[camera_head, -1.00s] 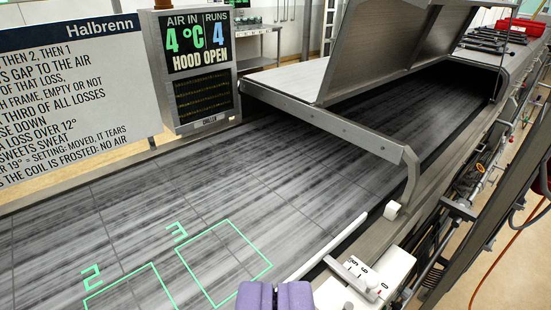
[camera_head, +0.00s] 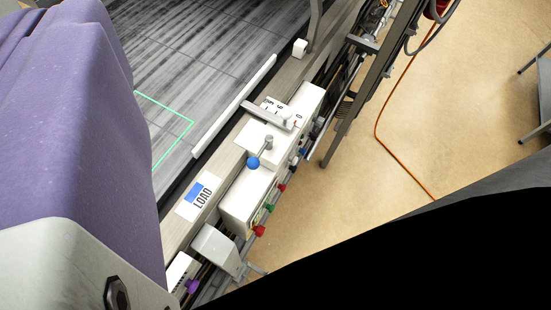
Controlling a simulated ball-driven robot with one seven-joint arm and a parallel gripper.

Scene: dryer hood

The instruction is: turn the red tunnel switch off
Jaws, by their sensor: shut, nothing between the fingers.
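My gripper (camera_head: 75,110) fills the left side of the view, very close, as a large purple shape with a pale grey part below it. It is shut and empty, and its tips are hard to make out. On the outer side of the conveyor edge is a white control box (camera_head: 245,205). Small coloured switches stick out of its outer face: a red one (camera_head: 282,187), a green one (camera_head: 270,207) and another red one (camera_head: 259,231). Their labels are not readable, so I cannot tell which is the tunnel switch or how it is set. My gripper is apart from them, to the left.
A lever with a blue ball (camera_head: 253,162) and a grey dial handle (camera_head: 268,115) sit on top of the box. A LOAD label (camera_head: 200,195) is beside it. An orange cable (camera_head: 378,115) lies on the open floor at right. A black shape covers the lower right.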

